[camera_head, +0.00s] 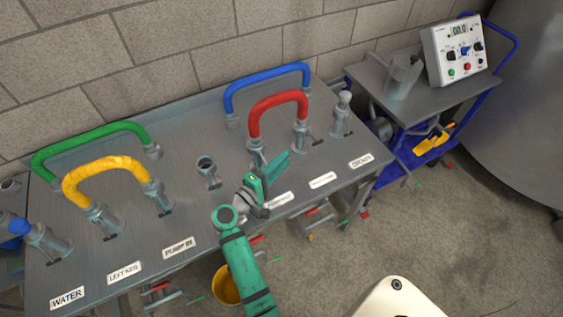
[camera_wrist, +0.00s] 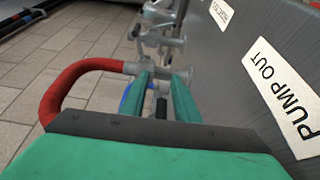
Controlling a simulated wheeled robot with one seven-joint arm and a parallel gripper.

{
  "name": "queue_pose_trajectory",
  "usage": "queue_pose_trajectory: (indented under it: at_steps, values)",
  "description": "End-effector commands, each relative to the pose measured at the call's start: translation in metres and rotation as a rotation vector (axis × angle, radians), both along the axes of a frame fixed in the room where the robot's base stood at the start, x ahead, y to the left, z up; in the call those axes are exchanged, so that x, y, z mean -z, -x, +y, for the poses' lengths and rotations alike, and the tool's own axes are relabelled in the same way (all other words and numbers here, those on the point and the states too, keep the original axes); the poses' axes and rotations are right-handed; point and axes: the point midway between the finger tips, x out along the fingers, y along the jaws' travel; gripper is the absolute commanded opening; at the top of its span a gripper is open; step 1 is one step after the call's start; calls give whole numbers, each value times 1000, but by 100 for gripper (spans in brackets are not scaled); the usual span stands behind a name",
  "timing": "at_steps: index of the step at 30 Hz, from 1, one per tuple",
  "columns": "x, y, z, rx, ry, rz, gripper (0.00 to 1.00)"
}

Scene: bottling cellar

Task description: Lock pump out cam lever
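My gripper (camera_head: 278,160) is low over the grey bench, near the left end of the red hose (camera_head: 278,101). The wrist view shows its two green fingers (camera_wrist: 163,88) apart, with a gap between them. A small dark piece (camera_wrist: 161,109) shows in that gap; I cannot tell whether it is the cam lever. The red hose (camera_wrist: 78,72) and its grey coupling (camera_wrist: 133,67) are just beyond the fingertips. The PUMP OUT label (camera_wrist: 284,92) is to the right of the fingers. The pump out lever's position is not clear; the gripper and arm hide part of that area.
A yellow hose (camera_head: 103,168) and a green hose (camera_head: 90,136) arch at the left. A blue hose (camera_head: 265,75) arches behind the red one. An uncapped port (camera_head: 208,168) stands left of my gripper. A blue cart (camera_head: 430,150) with a control box (camera_head: 458,52) is at right.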

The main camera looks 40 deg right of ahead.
Motion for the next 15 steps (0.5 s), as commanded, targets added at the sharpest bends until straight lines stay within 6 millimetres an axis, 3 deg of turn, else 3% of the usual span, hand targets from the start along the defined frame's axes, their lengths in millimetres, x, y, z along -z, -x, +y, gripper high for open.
queue_pose_trajectory:
  at_steps: [5,15]
  values:
    - [0,1,14,-3,0,1,28]
    - [-1,10,74,-5,1,0,28]
